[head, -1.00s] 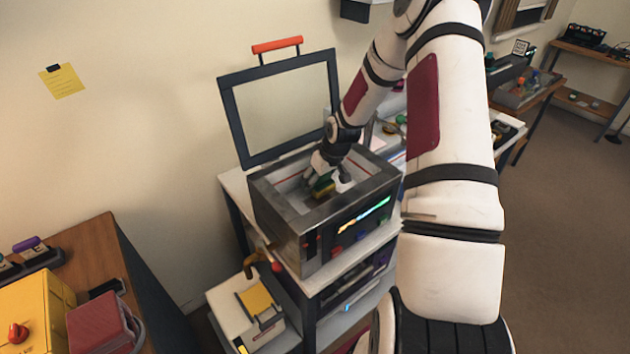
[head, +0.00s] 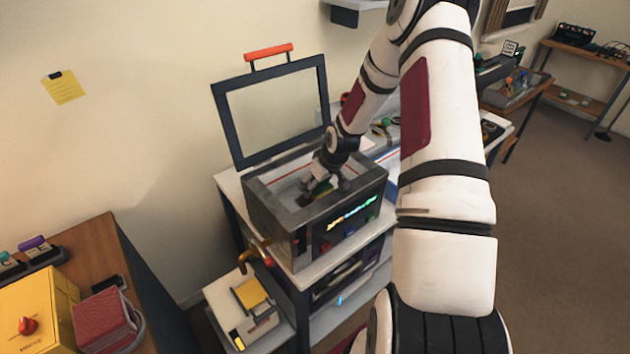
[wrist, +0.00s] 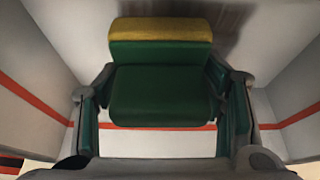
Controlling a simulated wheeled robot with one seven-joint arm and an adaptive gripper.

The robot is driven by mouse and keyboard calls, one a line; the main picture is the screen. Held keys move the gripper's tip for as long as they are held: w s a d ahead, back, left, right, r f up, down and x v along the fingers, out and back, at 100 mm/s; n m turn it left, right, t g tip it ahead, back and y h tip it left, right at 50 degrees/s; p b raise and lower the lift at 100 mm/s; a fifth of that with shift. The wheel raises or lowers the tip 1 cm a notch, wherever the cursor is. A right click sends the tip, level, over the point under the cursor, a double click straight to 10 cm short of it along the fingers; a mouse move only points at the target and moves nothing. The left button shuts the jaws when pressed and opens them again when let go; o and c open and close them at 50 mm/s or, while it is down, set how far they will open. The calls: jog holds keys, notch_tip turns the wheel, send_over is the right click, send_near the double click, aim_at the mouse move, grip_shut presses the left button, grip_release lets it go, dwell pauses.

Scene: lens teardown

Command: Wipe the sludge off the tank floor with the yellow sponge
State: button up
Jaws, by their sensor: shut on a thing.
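The sponge (wrist: 160,75) has a yellow layer on top of a thick green body in the wrist view. My gripper (wrist: 160,88) is shut on it, one finger at each side. A brownish, streaked smear of sludge (wrist: 218,14) shows on the tank floor just beyond the sponge's yellow edge. I cannot tell whether the sponge touches the floor; the floor under it is hidden.
The tank's framed lid (head: 275,112) with a red handle stands raised at the back. Pale tank walls (wrist: 36,85) with a red line rise close on both sides of my gripper. A white box with a yellow top (head: 250,293) stands low in front of the tank's stand.

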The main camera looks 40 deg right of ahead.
aim_at(326, 193)
jog(key=s, duration=0.2)
jog(key=s+f, duration=0.1)
jog(key=s, duration=0.1)
jog(key=shift+d+f, duration=0.1)
jog(key=shift+s+f+p, duration=0.1)
jog(key=shift+s+p, duration=0.25)
jog(key=shift+p, duration=0.15)
jog(key=shift+w, duration=0.1)
jog(key=shift+w+r+p, duration=0.2)
jog(key=shift+r+p, duration=0.3)
jog(key=shift+r, duration=1.1)
jog(key=shift+w+r+p, duration=0.15)
jog(key=shift+r+p, duration=0.35)
jog(key=shift+r, duration=1.1)
jog(key=shift+r+p, duration=0.4)
jog(key=shift+r, duration=1.1)
